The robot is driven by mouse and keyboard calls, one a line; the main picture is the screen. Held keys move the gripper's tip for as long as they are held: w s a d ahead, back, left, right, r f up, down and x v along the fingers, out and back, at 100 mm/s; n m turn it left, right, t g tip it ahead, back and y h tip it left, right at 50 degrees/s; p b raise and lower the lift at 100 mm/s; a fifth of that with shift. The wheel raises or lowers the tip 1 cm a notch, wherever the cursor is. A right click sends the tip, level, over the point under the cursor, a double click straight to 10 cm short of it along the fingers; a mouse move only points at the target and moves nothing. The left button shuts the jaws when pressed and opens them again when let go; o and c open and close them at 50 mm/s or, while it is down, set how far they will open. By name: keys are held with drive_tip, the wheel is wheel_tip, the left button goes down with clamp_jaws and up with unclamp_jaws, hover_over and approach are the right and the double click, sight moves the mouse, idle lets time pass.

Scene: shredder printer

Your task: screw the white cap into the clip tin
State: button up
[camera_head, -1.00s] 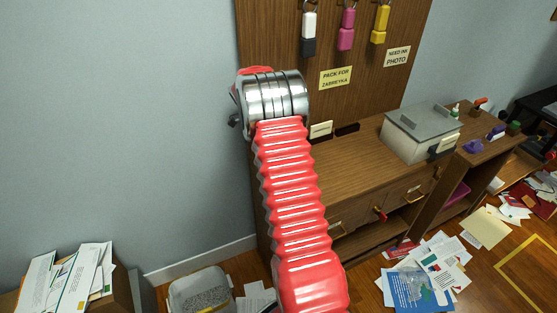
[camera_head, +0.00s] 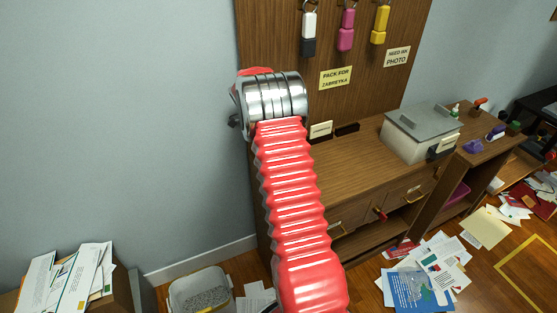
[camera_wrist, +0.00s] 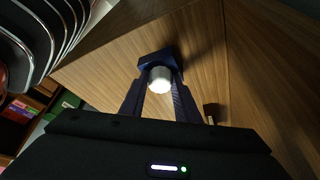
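In the wrist view a short white cylinder, which looks like the white cap (camera_wrist: 160,79), sits between the dark blue fingers of my gripper (camera_wrist: 160,82). The fingers come in on its left and right sides and appear closed on it. A dark blue block shape (camera_wrist: 157,58) shows just behind the cap; I cannot tell whether it is fingertip or another object. I cannot make out the clip tin in either view. In the head view my red arm and its metal wrist joint hide my gripper and the cap.
Papers (camera_head: 430,270) litter the floor. A bin (camera_head: 200,290) and a box of papers stand at lower left.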

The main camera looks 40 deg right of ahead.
drive_tip(key=o, duration=0.4)
drive_tip(key=shift+d+r, duration=0.1)
drive_tip(key=shift+d, duration=0.05)
drive_tip(key=shift+o, duration=0.7)
drive_tip(key=shift+r, duration=0.35)
drive_tip(key=shift+w+r, duration=0.1)
drive_tip(key=shift+r, duration=1.3)
drive_tip(key=n, duration=0.1)
drive_tip(key=n+t, duration=0.1)
drive_tip(key=n, duration=0.1)
drive_tip(key=n+h, duration=0.1)
drive_tip(key=shift+s+n, duration=0.25)
drive_tip(key=shift+n, duration=0.05)
drive_tip(key=n, duration=0.1)
drive_tip(key=n+t, duration=0.1)
drive_tip(key=n, duration=0.1)
drive_tip(key=shift+s+f+t, duration=0.15)
drive_tip(key=shift+t, duration=0.15)
drive_tip(key=n+t, duration=0.1)
drive_tip(key=n, duration=0.2)
drive_tip(key=shift+s, duration=0.1)
drive_tip(key=shift+n+t, duration=0.3)
drive_tip(key=shift+n, duration=0.4)
